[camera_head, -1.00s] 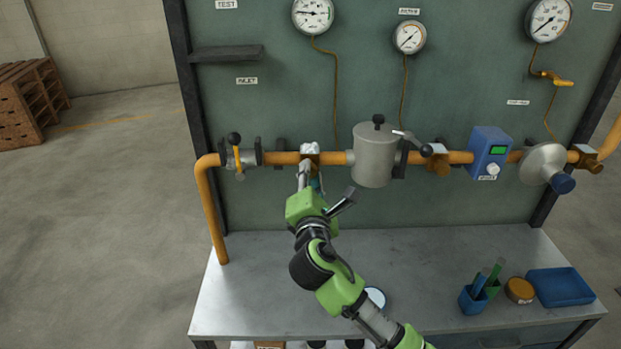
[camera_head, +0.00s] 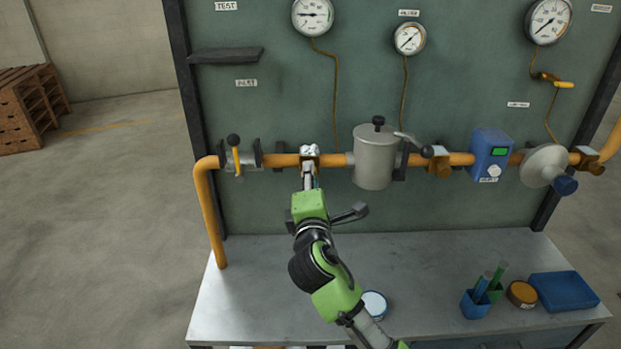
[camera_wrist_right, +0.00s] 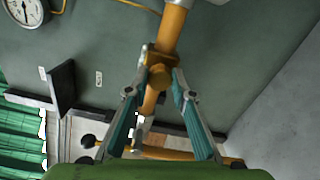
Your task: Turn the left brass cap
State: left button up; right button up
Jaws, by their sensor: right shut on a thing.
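The left brass cap (camera_wrist_right: 160,76) sits on a brass fitting on the yellow pipe (camera_wrist_right: 170,32). In the right wrist view, the fingers of my right gripper (camera_wrist_right: 160,84) come up on both sides of the cap and are shut on it. In the head view, my right gripper (camera_head: 309,166) meets the brass fitting (camera_head: 309,158) on the pipe between the left valve and the grey pot. My wrist and gripper hide most of the cap there. My left gripper is not in view.
The grey pot with a lever (camera_head: 375,156) is just right of the gripper. A yellow-handled valve (camera_head: 238,160) is to the left. The bench (camera_head: 250,290) below holds a blue tray (camera_head: 563,292), a pen cup (camera_head: 476,302) and a round tin (camera_head: 374,304).

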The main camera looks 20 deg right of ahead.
jog(key=o, duration=1.1)
jog(key=v, duration=1.2)
